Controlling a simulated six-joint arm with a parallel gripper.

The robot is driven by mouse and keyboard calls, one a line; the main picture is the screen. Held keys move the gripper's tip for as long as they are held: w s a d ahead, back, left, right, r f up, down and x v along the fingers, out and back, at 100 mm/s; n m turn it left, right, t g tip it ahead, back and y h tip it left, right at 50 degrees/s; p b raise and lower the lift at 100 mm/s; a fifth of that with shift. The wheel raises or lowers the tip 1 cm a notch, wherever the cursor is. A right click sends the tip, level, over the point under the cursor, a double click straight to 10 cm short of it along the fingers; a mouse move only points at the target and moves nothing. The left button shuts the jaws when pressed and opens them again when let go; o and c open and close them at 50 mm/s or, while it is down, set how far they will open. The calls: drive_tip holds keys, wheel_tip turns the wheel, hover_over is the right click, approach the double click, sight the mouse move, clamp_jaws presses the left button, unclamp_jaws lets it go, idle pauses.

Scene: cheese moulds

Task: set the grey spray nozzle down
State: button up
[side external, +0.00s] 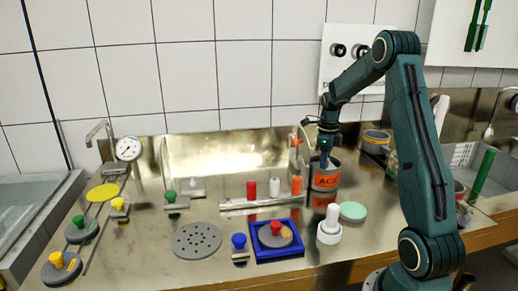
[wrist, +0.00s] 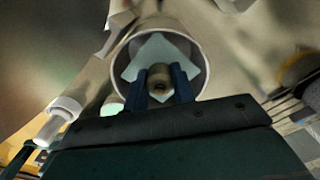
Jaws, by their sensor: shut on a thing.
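My gripper (side external: 323,160) points down into the mouth of a grey can with an orange label (side external: 325,181), at the back right of the steel bench. In the wrist view its two blue fingers (wrist: 160,84) are shut on a small grey-brown round piece (wrist: 159,76), which looks like the grey spray nozzle. Below it, the can's round rim (wrist: 206,62) surrounds a pale, square-cornered patch (wrist: 160,48). In the side view the can wall hides the fingertips and the held piece. I cannot tell whether the piece touches the can's bottom.
A white stepped plug (side external: 329,227) and a pale green disc (side external: 353,211) stand in front of the can. A rail with red, white and orange pegs (side external: 262,201) lies to its left. A blue square tray (side external: 277,254) is at the front. Another tin (side external: 376,139) stands behind right.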

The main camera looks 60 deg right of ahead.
drive_tip(key=shift+f, duration=1.8)
drive_tip(key=shift+f, duration=0.1)
drive_tip(key=o, duration=1)
drive_tip(key=shift+c, duration=0.2)
wheel_tip(320, 180, up, 12)
drive_tip(key=shift+r, duration=0.15)
